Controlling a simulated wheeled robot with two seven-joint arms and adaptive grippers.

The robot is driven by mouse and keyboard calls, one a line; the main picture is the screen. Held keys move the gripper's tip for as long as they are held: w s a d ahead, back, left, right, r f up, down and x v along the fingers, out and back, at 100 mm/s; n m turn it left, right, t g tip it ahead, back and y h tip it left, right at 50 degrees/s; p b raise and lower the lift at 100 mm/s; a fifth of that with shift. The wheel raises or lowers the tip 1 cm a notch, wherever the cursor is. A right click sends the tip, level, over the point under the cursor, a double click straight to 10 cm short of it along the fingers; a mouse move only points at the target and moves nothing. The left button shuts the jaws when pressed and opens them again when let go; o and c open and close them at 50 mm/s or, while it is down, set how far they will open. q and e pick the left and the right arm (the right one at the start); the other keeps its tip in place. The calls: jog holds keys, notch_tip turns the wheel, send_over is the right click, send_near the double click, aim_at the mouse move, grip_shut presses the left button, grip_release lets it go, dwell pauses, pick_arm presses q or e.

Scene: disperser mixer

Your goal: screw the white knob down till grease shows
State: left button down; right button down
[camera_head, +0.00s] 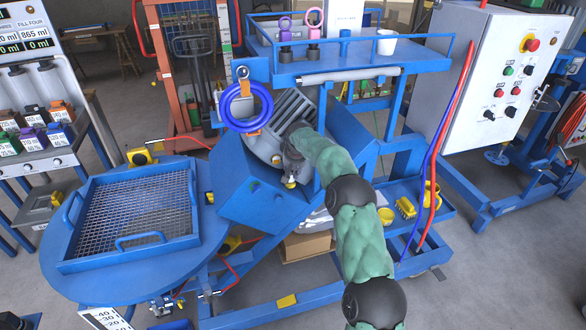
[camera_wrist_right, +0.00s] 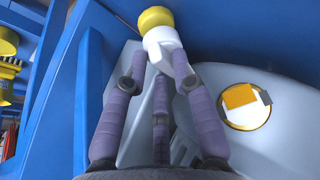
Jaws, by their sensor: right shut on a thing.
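The white knob (camera_wrist_right: 161,46) shows in the right wrist view between the purple fingertips of my right gripper (camera_wrist_right: 160,66). A rounded yellow part (camera_wrist_right: 155,18) sits at the knob's far end; no separate grease can be made out. My right gripper is shut on the knob. In the head view my right gripper (camera_head: 291,168) is at the grey motor, inside the blue frame, with the small white knob (camera_head: 291,180) at its tip. My wrist and sleeve hide part of the motor there. My left gripper is not in view.
The grey ribbed motor (camera_head: 292,113) and blue housing panels (camera_head: 245,197) closely surround the right gripper. A blue ring (camera_head: 247,107) hangs beside them. A mesh tray (camera_head: 135,215) stands at left, and a control cabinet (camera_head: 490,80) at right. Red and blue hoses run down right of my arm.

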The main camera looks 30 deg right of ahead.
jog(key=shift+w+a+r, duration=0.1)
jog(key=shift+w+r, duration=0.2)
jog(key=shift+r, duration=0.1)
jog(key=c, duration=1.3)
grip_release()
jog(key=shift+o, duration=0.8)
jog(key=shift+w+a+f, duration=0.1)
jog(key=shift+w+f, duration=0.05)
jog(key=shift+f, duration=0.15)
jog(key=shift+s, duration=0.2)
jog(key=v, duration=1.2)
